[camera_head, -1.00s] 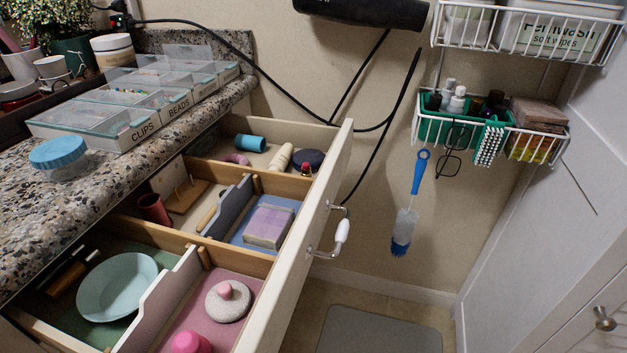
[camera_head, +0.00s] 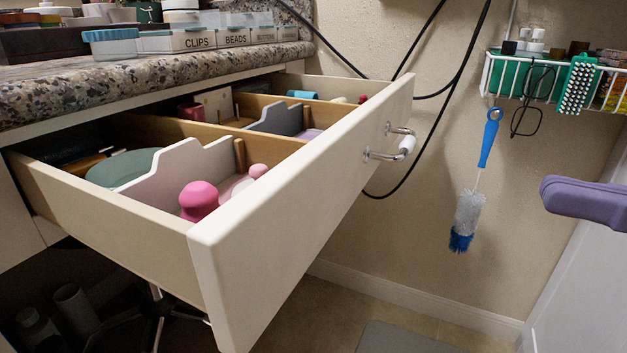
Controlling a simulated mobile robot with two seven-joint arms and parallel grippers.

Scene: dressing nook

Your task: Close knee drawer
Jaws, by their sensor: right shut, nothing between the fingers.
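The knee drawer (camera_head: 308,199) is pulled well out from under the stone counter. Its pale front panel faces right and carries a metal handle with a white grip (camera_head: 406,145). Inside, wooden dividers part several compartments, with a green plate (camera_head: 122,168) and a pink knob-topped item (camera_head: 199,199) among the contents. My right gripper (camera_head: 560,195), purple, enters at the right edge. It is shut and empty, apart from the drawer and well to the right of the handle. Much of this gripper is outside the picture. My left gripper is not in view.
The stone counter (camera_head: 150,90) bears clear boxes labelled CLIPS and BEADS. A blue-handled brush (camera_head: 488,138) hangs on the wall below a wire basket (camera_head: 530,76). Black cables hang behind the handle. Dark items stand under the drawer. Open space lies between handle and gripper.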

